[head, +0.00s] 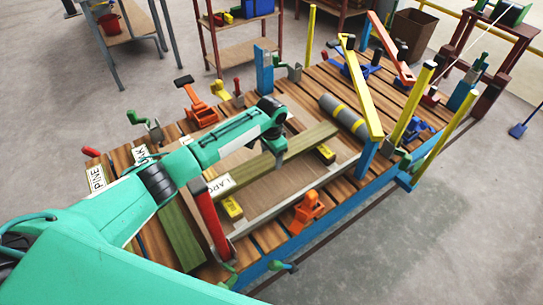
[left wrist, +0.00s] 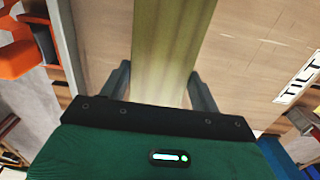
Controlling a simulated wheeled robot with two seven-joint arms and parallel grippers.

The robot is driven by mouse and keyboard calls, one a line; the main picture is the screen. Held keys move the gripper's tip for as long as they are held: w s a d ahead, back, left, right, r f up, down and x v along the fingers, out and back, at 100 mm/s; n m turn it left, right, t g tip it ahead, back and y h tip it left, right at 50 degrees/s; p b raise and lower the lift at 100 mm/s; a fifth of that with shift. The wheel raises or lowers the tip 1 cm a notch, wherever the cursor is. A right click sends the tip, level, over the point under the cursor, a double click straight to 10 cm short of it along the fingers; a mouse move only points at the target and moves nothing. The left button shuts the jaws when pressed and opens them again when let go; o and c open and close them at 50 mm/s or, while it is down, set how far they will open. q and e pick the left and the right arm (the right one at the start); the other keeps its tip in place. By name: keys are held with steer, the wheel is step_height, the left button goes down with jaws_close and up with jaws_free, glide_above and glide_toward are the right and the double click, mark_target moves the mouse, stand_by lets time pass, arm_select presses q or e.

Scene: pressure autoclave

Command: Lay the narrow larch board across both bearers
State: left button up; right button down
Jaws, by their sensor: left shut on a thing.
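My left gripper (head: 281,155) is shut on a narrow olive-green board (head: 305,146), which runs diagonally over the middle of the bench. In the left wrist view the board (left wrist: 167,45) passes between the two fingers (left wrist: 160,85). A label reading "LARC" (head: 222,186) shows by its near end. Two yellow blocks, apparently the bearers, show at its lower edge: one near the near end (head: 231,208), one near the far end (head: 326,153). I cannot tell whether the board touches them. My right gripper is not in view.
Another greenish board (head: 181,235) lies at the near left, by a red upright bar (head: 211,220). An orange tool (head: 307,208) stands to the right on the slatted bench.

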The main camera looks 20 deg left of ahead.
arm_select(q)
steer(key=shift+f, duration=0.35)
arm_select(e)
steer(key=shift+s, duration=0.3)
arm_select(q)
steer(key=shift+f, duration=0.15)
steer(key=o, duration=1.4)
steer(key=shift+f, duration=0.1)
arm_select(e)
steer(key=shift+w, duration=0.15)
